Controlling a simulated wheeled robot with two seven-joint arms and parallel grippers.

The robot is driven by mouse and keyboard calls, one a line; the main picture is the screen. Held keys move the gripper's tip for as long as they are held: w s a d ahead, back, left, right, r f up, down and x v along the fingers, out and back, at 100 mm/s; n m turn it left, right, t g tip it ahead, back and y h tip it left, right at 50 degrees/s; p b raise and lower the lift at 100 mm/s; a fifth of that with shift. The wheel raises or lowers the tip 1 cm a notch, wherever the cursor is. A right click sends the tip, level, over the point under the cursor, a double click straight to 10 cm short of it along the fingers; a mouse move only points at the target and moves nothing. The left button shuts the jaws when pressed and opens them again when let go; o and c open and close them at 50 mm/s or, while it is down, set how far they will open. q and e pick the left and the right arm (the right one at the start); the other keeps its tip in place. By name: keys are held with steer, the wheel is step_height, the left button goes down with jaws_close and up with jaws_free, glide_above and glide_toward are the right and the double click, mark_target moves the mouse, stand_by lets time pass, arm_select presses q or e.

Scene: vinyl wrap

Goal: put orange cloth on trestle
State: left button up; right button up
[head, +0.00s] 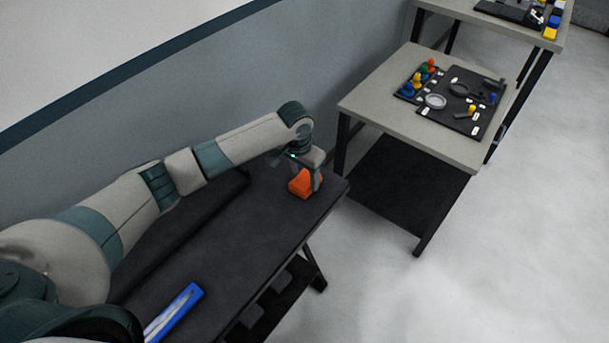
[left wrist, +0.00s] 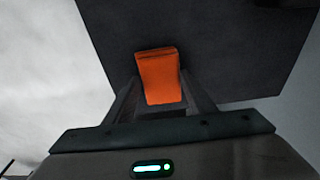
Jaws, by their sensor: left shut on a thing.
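The orange cloth (head: 302,184) is a small folded block at the far end of the dark trestle (head: 240,232). My left gripper (head: 315,182) points down over that end and is shut on the cloth. In the left wrist view the cloth (left wrist: 160,78) sits between the two fingers of the gripper (left wrist: 162,100), with the dark trestle top (left wrist: 220,45) behind it. I cannot tell whether the cloth touches the trestle top or is slightly above it. My right gripper is not in view.
A blue and white object (head: 175,312) lies on the near part of the trestle. A grey table (head: 375,100) with black tool boards (head: 462,108) stands beyond. Another table (head: 500,22) stands farther back. A grey wall (head: 200,110) runs along the left. Open floor (head: 400,300) lies to the right.

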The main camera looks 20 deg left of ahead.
mark_target(301, 184)
arm_select(q)
steer(key=o, duration=0.9)
steer(key=shift+f, duration=0.1)
steer(key=shift+o, duration=0.2)
step_height(301, 184, up, 12)
steer(key=s+b, duration=0.1)
steer(key=b, duration=0.1)
steer(key=shift+s+a, duration=0.3)
steer(key=shift+s, duration=0.05)
